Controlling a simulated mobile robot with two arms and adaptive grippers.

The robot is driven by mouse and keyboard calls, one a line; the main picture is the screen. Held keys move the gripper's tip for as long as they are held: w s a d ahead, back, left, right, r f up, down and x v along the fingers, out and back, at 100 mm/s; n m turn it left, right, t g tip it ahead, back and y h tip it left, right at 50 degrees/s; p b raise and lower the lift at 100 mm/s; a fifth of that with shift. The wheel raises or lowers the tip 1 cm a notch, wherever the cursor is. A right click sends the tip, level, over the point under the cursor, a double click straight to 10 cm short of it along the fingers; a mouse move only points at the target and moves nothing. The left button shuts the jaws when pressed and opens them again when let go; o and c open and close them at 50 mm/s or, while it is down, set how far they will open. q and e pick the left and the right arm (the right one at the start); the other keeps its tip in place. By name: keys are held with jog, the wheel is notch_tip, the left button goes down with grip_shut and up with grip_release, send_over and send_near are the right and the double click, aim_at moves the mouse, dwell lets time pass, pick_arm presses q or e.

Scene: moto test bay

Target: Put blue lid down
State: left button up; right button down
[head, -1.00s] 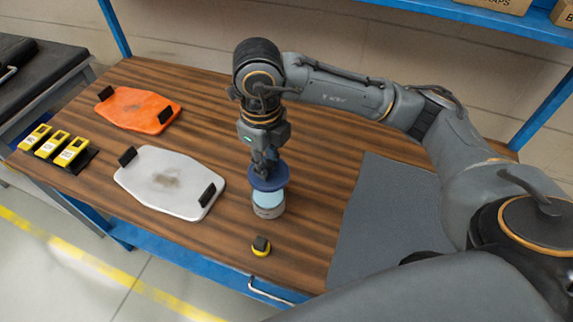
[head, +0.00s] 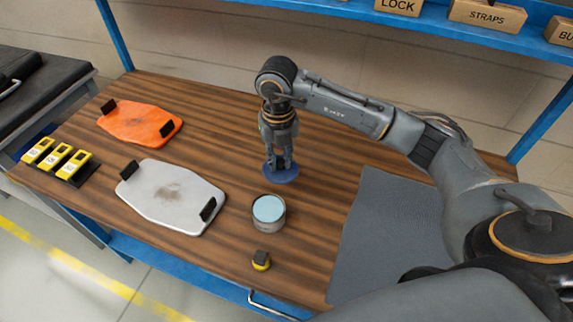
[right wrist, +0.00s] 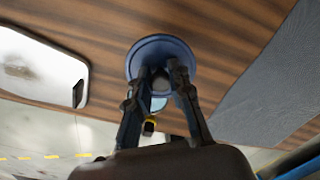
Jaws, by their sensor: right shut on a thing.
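The blue lid (head: 281,173) is a round disc at or just above the wooden table, behind the can; I cannot tell whether it touches the wood. My right gripper (head: 279,163) points down and is shut on the lid. In the right wrist view the lid (right wrist: 160,55) sits between the fingertips of the gripper (right wrist: 160,75). The open can (head: 269,212) stands upright in front of the lid, with a light blue surface inside its rim. My left gripper is not in view.
A white plate with black grips (head: 172,196) and an orange one (head: 140,121) lie to the left. Several yellow devices (head: 57,158) are at the left edge. A grey mat (head: 385,235) covers the right.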

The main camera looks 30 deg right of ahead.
jog(key=w+d+f, duration=0.2)
jog(key=f, duration=0.1)
jog(key=w+d+f, duration=0.1)
jog(key=f, duration=0.1)
jog(key=shift+d+f+p, duration=0.1)
jog(key=shift+f+p, duration=0.1)
jog(key=shift+p, duration=0.2)
notch_tip(320, 180, down, 3)
jog(key=shift+d+f+p, duration=0.1)
jog(key=shift+f+p, duration=0.1)
jog(key=shift+p, duration=0.45)
jog(key=shift+f, duration=0.1)
jog(key=c, duration=1.2)
grip_release()
